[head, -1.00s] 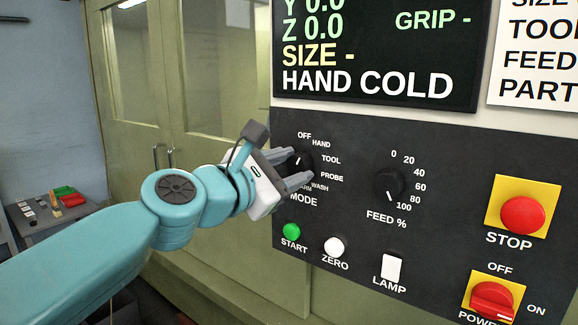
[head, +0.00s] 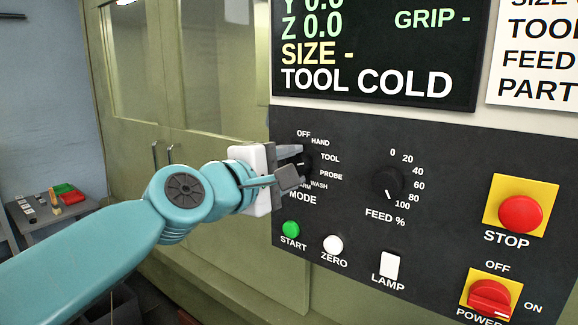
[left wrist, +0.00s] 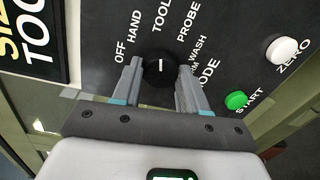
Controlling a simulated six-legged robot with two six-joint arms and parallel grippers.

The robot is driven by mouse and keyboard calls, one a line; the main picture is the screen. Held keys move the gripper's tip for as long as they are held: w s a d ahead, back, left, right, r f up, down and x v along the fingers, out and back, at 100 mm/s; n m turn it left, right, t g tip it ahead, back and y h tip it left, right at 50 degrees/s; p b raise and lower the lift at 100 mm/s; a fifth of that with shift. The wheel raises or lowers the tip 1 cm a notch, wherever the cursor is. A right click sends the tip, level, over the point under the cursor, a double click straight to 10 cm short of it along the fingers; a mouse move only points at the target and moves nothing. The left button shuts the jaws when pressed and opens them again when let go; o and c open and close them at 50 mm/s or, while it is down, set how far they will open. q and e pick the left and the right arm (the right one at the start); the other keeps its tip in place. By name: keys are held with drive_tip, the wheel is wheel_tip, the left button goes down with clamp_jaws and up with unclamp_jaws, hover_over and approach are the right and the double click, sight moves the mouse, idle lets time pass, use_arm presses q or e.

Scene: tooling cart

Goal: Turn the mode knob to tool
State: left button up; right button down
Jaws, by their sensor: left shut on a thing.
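The black mode knob (head: 303,165) sits on the dark control panel, partly hidden behind my gripper in the head view. In the left wrist view the knob (left wrist: 158,66) lies between the two fingers, with its white pointer line toward TOOL. The screen (head: 375,50) reads "TOOL COLD". My left gripper (head: 292,165) is at the knob, its fingers shut on the knob's sides; it also shows in the left wrist view (left wrist: 159,80). My right gripper is not in view.
The feed knob (head: 387,182) is right of the mode knob. The green start button (head: 291,229), white zero button (head: 333,246) and lamp switch (head: 390,265) sit below. The red stop button (head: 519,214) and power switch (head: 489,296) are farther right.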

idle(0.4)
use_arm(q)
drive_tip(key=o, duration=1.1)
drive_tip(key=shift+c, duration=0.2)
drive_tip(key=b+v, duration=0.3)
drive_tip(key=v, duration=1.3)
drive_tip(key=shift+a, duration=0.1)
